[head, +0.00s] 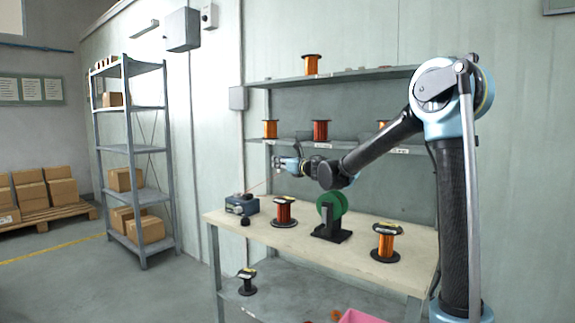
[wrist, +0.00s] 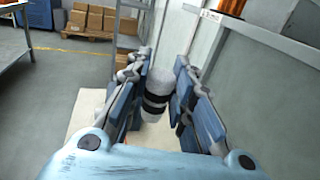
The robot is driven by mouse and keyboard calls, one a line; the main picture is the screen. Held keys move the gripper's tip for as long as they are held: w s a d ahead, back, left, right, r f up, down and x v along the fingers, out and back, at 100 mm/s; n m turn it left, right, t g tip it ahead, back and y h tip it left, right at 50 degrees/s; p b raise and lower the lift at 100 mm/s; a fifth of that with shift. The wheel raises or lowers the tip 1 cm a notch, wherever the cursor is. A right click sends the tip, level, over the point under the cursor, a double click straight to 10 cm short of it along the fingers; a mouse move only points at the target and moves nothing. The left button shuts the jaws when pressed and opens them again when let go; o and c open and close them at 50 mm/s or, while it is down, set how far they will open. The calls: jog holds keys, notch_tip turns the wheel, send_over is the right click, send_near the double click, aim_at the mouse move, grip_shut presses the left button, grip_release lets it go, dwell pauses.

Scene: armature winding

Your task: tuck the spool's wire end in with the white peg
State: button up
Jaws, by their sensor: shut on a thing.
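My gripper (head: 281,163) is above the left part of the workbench (head: 350,262). In the wrist view my gripper (wrist: 160,92) is shut on the white peg (wrist: 160,84), which has dark bands. A copper spool (head: 284,211) with black flanges stands upright on the bench below my gripper and apart from it. Another copper spool (head: 386,243) stands at the bench's right end. I cannot tell which spool the task means. A thin reddish line (head: 260,186) rises from near a dark blue device toward my gripper; no loose wire end shows clearly.
The dark blue device (head: 240,205) sits at the bench's left end. A green wheel on a black stand (head: 331,206) is between the spools. Shelves (head: 350,145) with more spools are behind. A small spool (head: 246,281) stands on the lower shelf. Bare bench shows at the front.

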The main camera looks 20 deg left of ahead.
jog(key=shift+w+d+f, duration=0.1)
jog(key=shift+w+d, duration=0.4)
jog(key=shift+d, duration=0.15)
jog(key=shift+f, duration=4.2)
jog(key=shift+s+f, duration=0.1)
jog(key=shift+f, duration=0.1)
jog(key=shift+d, duration=0.1)
